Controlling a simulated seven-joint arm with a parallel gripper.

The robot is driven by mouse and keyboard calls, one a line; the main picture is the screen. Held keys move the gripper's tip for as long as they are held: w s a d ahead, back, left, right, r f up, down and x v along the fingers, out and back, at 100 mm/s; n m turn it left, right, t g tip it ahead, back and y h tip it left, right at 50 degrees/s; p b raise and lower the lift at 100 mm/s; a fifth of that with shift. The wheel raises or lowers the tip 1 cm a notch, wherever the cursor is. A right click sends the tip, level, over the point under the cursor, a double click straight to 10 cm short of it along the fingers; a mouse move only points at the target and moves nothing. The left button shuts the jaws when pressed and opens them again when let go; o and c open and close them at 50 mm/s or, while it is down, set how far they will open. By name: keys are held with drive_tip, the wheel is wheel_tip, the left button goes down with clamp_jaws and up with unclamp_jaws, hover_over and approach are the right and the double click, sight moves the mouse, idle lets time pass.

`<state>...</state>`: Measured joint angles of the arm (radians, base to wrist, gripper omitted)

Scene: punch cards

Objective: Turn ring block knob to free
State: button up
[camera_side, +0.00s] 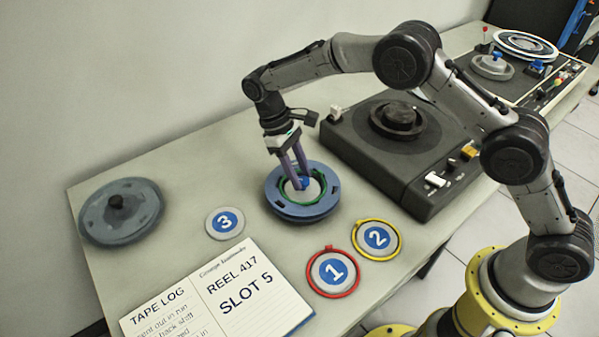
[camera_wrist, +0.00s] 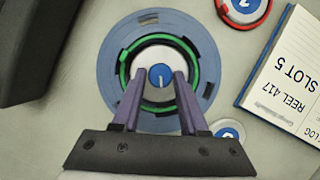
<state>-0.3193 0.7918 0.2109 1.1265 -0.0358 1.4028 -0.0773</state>
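The ring block is a round blue-grey block (camera_side: 275,205) on the table, with a green ring (camera_side: 288,199) lying in it around a pale centre. It also shows in the wrist view as a blue disc (camera_wrist: 205,60) with the green ring (camera_wrist: 197,57). The small blue knob (camera_wrist: 160,77), with a pale line on it, sits at the centre; in the side view the knob (camera_side: 305,183) shows beside a finger. My gripper (camera_wrist: 160,75) points down over the centre, its purple fingers apart on either side of the knob, with narrow gaps visible. Contact depth is unclear.
A dark tape deck (camera_side: 375,165) stands close on the right. A grey reel (camera_side: 121,210) lies at left. An open log book (camera_side: 250,300) lies in front.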

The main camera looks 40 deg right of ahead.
drive_tip(key=o, duration=0.3)
drive_tip(key=shift+o, duration=0.2)
drive_tip(key=v, duration=1.4)
drive_tip(key=shift+f, duration=0.1)
